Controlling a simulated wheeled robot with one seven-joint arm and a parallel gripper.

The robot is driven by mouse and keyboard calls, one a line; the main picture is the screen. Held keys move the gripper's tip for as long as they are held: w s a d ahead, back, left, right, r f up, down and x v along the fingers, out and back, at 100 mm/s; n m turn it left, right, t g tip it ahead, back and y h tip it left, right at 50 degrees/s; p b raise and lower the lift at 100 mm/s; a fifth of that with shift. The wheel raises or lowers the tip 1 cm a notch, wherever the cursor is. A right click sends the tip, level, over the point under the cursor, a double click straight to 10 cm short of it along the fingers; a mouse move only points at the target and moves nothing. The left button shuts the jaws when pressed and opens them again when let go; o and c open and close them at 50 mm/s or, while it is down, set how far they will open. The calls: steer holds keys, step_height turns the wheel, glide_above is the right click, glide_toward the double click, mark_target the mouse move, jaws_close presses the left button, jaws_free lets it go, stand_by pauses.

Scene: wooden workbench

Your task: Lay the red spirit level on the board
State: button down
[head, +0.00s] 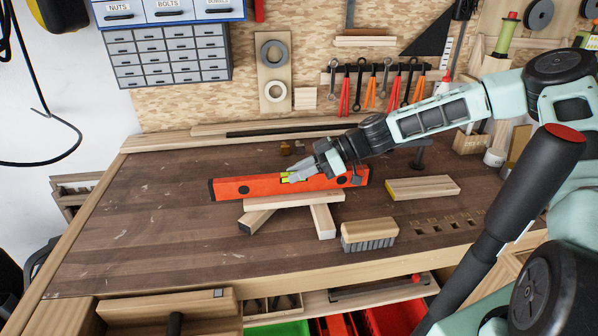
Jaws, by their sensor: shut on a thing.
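The red spirit level (239,188) has black end caps and a yellow vial section near its middle. It lies lengthwise left to right over the back edge of a pale wooden board (293,200). The board rests across two wooden blocks, the left block (256,222) and the right block (322,222). My gripper (290,177) reaches in from the right and is shut on the level near its middle. The level hides part of the board's back. I cannot tell whether the level touches the board or is held just above it.
A brush (369,236) lies in front and to the right of the board. A wooden block (424,187) lies farther right, with a dark clamp-like tool (421,155) behind it. The left part of the workbench (135,230) is clear.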

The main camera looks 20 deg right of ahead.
steer(key=shift+f, duration=0.15)
steer(key=c, duration=1.2)
jaws_free()
steer(key=shift+o, duration=0.2)
steer(key=b+v, duration=0.2)
steer(key=v, duration=1.5)
steer(key=shift+d+b, duration=0.2)
steer(key=shift+b, duration=0.1)
steer(key=shift+s, duration=0.1)
